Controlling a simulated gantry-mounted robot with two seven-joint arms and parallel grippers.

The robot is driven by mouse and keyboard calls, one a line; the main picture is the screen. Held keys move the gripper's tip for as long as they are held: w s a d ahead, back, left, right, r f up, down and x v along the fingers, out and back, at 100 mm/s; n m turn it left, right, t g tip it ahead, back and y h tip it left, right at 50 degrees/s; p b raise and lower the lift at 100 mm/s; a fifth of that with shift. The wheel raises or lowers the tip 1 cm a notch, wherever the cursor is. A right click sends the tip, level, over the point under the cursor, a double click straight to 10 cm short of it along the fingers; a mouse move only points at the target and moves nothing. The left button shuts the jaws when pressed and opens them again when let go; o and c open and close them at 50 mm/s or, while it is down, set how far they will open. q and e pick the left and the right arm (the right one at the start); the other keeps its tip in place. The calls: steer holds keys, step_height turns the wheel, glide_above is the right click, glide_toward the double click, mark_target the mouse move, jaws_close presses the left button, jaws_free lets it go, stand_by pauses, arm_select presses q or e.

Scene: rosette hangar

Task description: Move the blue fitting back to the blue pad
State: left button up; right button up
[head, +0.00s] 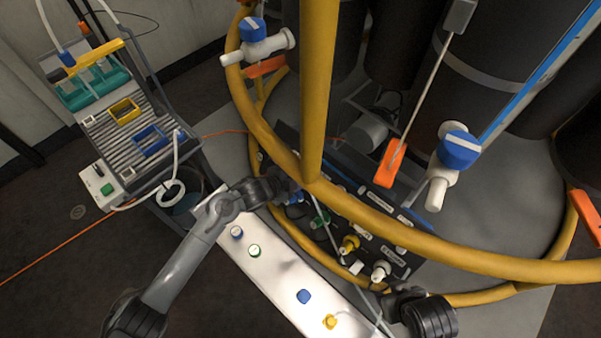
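A dark panel (411,262) behind the yellow rail holds a row of fittings. A blue fitting (294,198) shows at its left end, right by my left gripper (283,189). The gripper's fingers are dark, small and partly merged with the panel, so I cannot tell whether they grip the fitting. A flat blue patch (304,297), which looks like the blue pad, lies bare on the white bench top (277,273). My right gripper (392,301) is at the bottom, right of the bench, its fingers unclear.
Green (320,219), yellow (349,244) and white (381,271) fittings are on the panel. The yellow rail (375,219) crosses above it. A trolley (133,130) stands left.

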stand_by(0.5)
arm_select(q)
jaws_close()
stand_by(0.3)
steer(key=shift+s+a+r+p, duration=0.15)
steer(key=shift+r+p, duration=0.15)
steer(key=shift+p, duration=0.45)
steer(key=shift+p+v, duration=2.6)
steer(key=shift+p, duration=0.35)
